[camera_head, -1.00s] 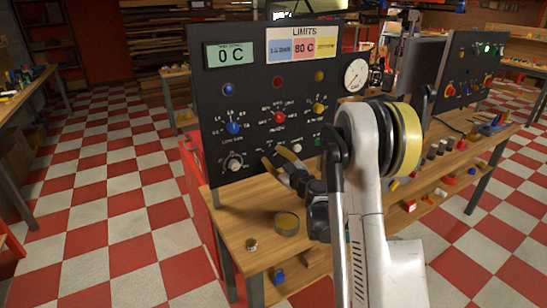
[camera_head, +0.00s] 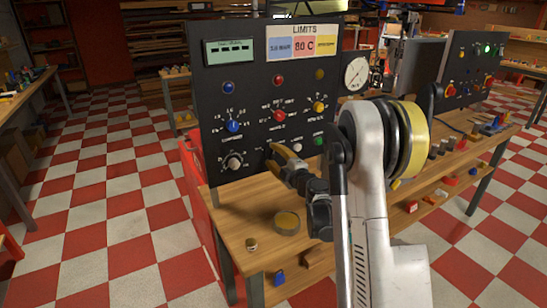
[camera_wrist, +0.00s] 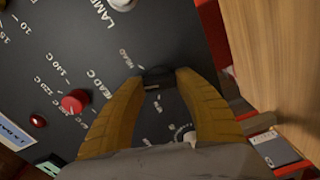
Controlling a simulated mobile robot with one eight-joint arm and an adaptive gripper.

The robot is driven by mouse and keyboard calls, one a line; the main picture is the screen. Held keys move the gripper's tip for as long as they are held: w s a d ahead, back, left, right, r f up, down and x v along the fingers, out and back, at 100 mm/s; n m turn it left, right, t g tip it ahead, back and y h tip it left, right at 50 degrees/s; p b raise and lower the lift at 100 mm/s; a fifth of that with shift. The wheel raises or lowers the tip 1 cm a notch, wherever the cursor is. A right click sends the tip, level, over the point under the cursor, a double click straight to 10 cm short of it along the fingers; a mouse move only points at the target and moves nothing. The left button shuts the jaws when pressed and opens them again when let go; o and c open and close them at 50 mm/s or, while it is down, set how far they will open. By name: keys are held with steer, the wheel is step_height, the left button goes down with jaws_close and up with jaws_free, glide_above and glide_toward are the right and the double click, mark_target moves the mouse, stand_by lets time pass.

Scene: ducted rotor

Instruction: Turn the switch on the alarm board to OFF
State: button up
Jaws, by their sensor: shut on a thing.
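The black alarm board (camera_head: 215,105) stands upright at the back of a wooden bench, headed LIMITS, with knobs, lamps and a small display. My gripper (camera_head: 275,155) is at the board's lower middle, its yellow-brown fingers closed in from either side. In the wrist view the fingertips meet on a small dark switch (camera_wrist: 157,78) on the board's face. In the head view my fingers hide this switch. The lettering around it is blurred, and I cannot tell which position it points to.
A red knob (camera_wrist: 74,101) and part of a white knob (camera_wrist: 187,135) show near my fingers. A round tin (camera_head: 287,223) stands on the bench below my gripper. A second panel (camera_head: 465,75) stands further right.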

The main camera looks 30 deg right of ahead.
steer(key=shift+n, duration=1.6)
steer(key=o, duration=1.2)
steer(key=s, duration=1.2)
steer(key=shift+d, duration=0.2)
